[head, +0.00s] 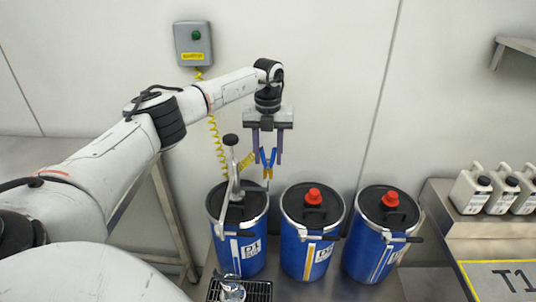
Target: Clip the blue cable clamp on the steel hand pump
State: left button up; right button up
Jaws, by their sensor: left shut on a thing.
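My left gripper (266,152) points down and is shut on the blue cable clamp (271,155), which has orange parts. The clamp hangs between the fingers above the drum marked D1. The steel hand pump (233,172) stands upright in that drum's lid, with a black knob on top. The clamp is to the right of the pump's post and looks apart from it. A yellow coiled cable (214,135) hangs down and curves up towards the clamp; its joint with the clamp is too small to tell. My right gripper is not in view.
A grey wall box (194,44) with a green button holds the cable's top. Blue drum D1 (250,258) stands beside a middle drum (307,250) and a right drum (372,254), both with red caps. White canisters (470,190) stand on a right-hand bench.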

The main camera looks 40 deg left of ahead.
aim_at(268, 165)
pick_arm(q)
jog(key=shift+f, duration=0.25)
jog(key=shift+f+b, duration=0.4)
jog(key=shift+f, duration=1)
jog(key=shift+f, duration=0.55)
dwell(1.6)
jog(key=o, duration=0.9)
jog(key=shift+r, duration=0.1)
notch_tip(268, 165, up, 10)
jog(key=shift+r+b, duration=0.1)
jog(key=shift+b, duration=0.2)
